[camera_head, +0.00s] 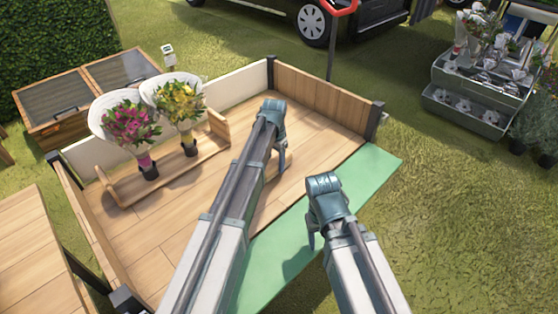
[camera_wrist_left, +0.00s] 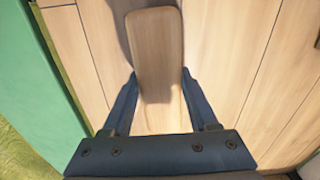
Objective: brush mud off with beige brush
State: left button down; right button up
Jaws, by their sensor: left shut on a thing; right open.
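My left gripper (camera_head: 279,160) is over the wooden floor of the low-walled tray (camera_head: 315,92). In the left wrist view its two fingers are shut on the beige brush (camera_wrist_left: 155,45), a rounded wooden block pointing away from the wrist. The bristles are hidden beneath it. In the head view the arm hides most of the brush. My right gripper (camera_head: 313,238) is open and empty over the green strip (camera_head: 372,178). I cannot make out mud on any surface.
Two wrapped bouquets, pink (camera_head: 130,125) and yellow (camera_head: 180,103), stand in a wooden rack (camera_head: 205,152) at the tray's left. A grey tiered plant stand (camera_head: 480,90) is at the right. Bare boards lie between the rack and my left arm.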

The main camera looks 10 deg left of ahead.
pick_arm(q)
jog(key=shift+s+a, duration=0.5)
jog(key=shift+s, duration=0.15)
jog(key=shift+s+a+r, duration=0.1)
jog(key=shift+s+a, duration=0.4)
jog(key=shift+s, duration=0.2)
jog(key=shift+s+a, duration=0.5)
jog(key=shift+s, duration=0.15)
jog(key=shift+s+a, duration=1.05)
jog(key=shift+s, duration=0.3)
pick_arm(e)
jog(key=shift+f, duration=0.1)
pick_arm(q)
jog(key=shift+s, duration=0.1)
jog(key=shift+s+a, duration=1.05)
jog(key=shift+s, duration=0.15)
